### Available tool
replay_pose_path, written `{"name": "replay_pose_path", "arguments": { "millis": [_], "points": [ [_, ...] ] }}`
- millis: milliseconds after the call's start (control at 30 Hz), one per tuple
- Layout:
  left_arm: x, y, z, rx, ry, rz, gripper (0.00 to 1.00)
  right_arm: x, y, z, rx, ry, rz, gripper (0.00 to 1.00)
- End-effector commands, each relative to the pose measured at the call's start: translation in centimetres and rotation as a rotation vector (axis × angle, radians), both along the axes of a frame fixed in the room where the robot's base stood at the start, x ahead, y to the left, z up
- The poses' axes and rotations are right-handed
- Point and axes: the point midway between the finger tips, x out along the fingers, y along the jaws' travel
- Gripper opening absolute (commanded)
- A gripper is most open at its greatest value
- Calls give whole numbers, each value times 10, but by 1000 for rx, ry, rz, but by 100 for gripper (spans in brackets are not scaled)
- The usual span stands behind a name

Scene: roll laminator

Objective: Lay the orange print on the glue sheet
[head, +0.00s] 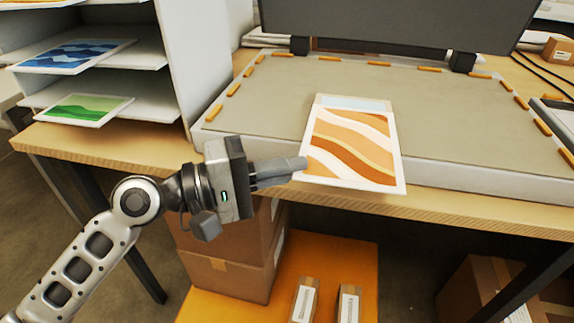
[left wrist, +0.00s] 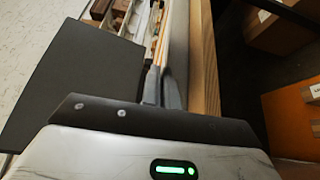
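The orange print (head: 352,145), with wavy orange and cream bands, a pale blue strip at the top and a white border, is over the front middle of the grey machine bed (head: 440,110). Its near edge overhangs the bed's front edge. My left gripper (head: 300,165) is shut on the print's left edge. In the left wrist view the fingers (left wrist: 160,88) are together, with the print (left wrist: 158,45) seen edge-on between them. I cannot make out a separate glue sheet; it may be hidden under the print. My right gripper is not in view.
A raised dark lid (head: 390,25) stands behind the bed. Orange tabs line the bed's rim. A white shelf (head: 185,60) at left holds a blue print (head: 75,55) and a green print (head: 85,108). Cardboard boxes (head: 225,250) stand below the table.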

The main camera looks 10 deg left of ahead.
Motion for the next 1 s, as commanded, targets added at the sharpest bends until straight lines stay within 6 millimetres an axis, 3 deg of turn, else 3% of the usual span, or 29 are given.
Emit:
{"name": "replay_pose_path", "arguments": {
  "millis": [67,133,167,667,867,1000],
  "points": [
    [0,0,0,-1,0,0,5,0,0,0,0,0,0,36],
    [0,0,0,-1,0,0,24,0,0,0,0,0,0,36],
    [0,0,0,-1,0,0,27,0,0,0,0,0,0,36],
    [-1,2,-1,0,1,1,27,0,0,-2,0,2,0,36],
    [-15,25,-5,6,2,1,27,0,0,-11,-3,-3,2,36],
    [-30,53,-6,3,4,3,27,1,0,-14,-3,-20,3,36]
  ]
}}
